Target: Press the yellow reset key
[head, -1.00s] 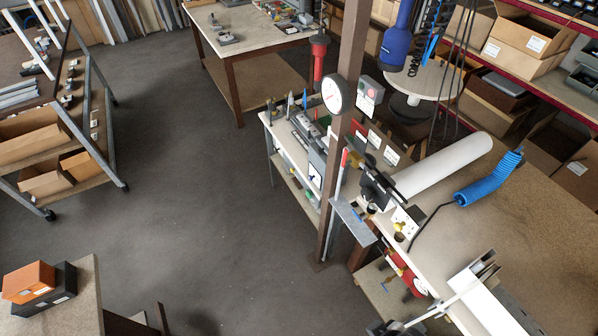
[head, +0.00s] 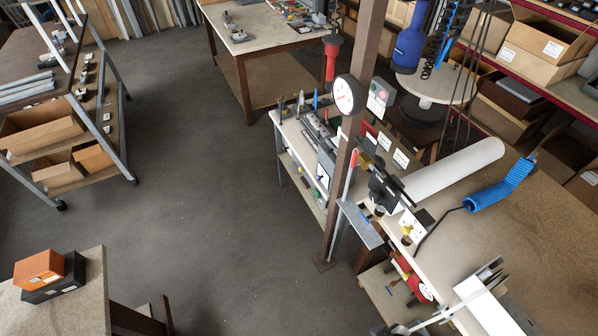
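I cannot clearly make out a yellow reset key. A small grey control box (head: 381,97) with a red button is mounted beside the brown post (head: 345,190), to the right of a round white dial (head: 346,95). A yellow key on the box is too small to tell. A small brass-yellow part (head: 407,234) sits by a white plate on the workbench; I cannot tell what it is.
The workbench (head: 545,230) at right carries a white roll (head: 455,172), a blue coiled hose (head: 495,190) and a white profile (head: 492,310). Open grey floor (head: 215,190) lies left of the post. A shelf cart (head: 75,130) and a table with orange and black boxes (head: 40,268) stand left.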

